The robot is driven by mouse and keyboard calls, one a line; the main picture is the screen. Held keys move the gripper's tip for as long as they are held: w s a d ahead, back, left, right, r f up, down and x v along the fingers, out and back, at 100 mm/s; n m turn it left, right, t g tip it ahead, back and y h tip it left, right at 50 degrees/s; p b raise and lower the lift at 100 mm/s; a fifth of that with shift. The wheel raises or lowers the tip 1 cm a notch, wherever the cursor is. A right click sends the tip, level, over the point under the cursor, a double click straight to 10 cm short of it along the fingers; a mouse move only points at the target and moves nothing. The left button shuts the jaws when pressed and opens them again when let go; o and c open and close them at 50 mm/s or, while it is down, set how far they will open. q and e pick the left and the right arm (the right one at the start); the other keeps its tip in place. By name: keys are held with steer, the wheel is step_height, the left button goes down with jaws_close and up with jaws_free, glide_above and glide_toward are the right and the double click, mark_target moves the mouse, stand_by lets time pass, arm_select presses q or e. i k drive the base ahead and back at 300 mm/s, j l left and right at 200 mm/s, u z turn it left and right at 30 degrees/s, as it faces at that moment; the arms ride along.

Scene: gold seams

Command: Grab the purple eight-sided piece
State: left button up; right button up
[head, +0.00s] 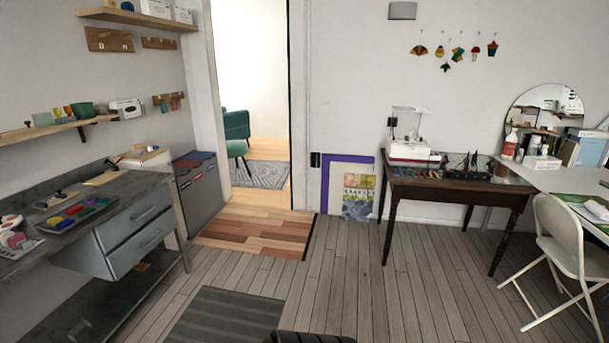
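Several small coloured pieces lie on a dark flat tray (62,228) on the grey workbench (133,193) at the left. Red, green, yellow and blue or purple tones show among them. They are too small at this distance for me to tell which one is purple and eight-sided. Neither of my grippers is in view.
Grey drawers (135,230) hang under the workbench. A dark grey rug (225,318) lies on the plank floor in front. An open doorway is at the centre back. A dark wooden table (455,185) and a white folding chair (568,235) stand at the right. The middle floor is clear.

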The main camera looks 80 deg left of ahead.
mark_target(93, 200)
steer(key=u, duration=4.25)
